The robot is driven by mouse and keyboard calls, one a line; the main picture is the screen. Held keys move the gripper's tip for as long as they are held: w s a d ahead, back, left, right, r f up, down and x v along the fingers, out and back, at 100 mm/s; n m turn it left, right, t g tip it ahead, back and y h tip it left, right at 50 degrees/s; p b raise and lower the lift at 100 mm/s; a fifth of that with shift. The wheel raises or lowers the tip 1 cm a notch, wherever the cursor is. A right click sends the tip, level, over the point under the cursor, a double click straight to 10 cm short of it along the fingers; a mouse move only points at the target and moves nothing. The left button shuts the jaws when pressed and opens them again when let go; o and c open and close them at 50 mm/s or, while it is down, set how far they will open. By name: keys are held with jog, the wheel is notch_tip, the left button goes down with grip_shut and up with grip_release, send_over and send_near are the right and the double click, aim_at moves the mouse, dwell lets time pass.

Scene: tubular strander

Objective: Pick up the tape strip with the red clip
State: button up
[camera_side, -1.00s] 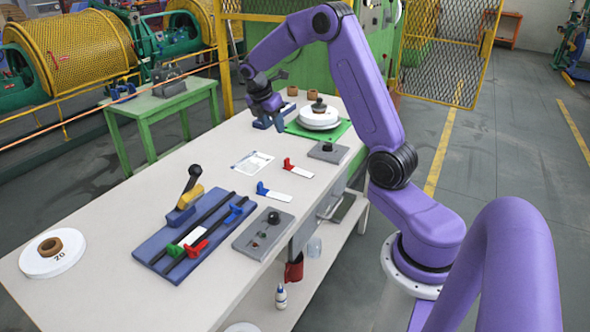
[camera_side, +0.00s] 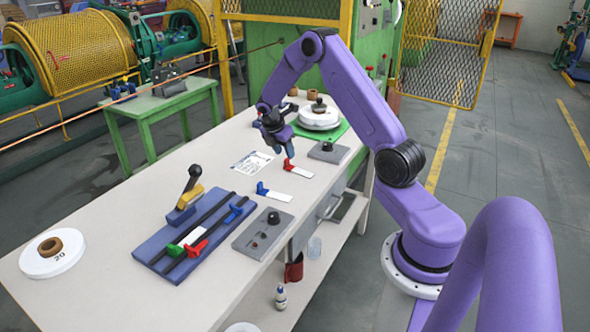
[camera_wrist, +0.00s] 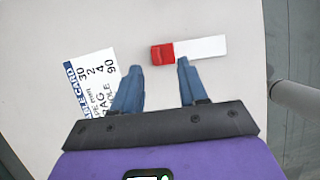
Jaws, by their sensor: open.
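The tape strip with the red clip (camera_side: 298,170) lies flat on the white table. Its red clip is at the left end and its white strip runs to the right. In the wrist view the red clip (camera_wrist: 162,54) lies just beyond the fingertips, with the white strip (camera_wrist: 203,47) to the right. My gripper (camera_side: 283,150) is above the table near the red clip. In the wrist view my gripper (camera_wrist: 158,75) is open and empty, its two blue fingers apart, the right one close to the clip and strip.
A strip with a blue clip (camera_side: 275,193) lies nearer the camera. A printed card (camera_wrist: 90,80) lies left of the fingers. A blue fixture (camera_side: 192,240) is at front left.

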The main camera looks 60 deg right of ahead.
aim_at(286, 159)
jog(key=x, duration=0.5)
jog(key=shift+w, duration=0.3)
grip_shut()
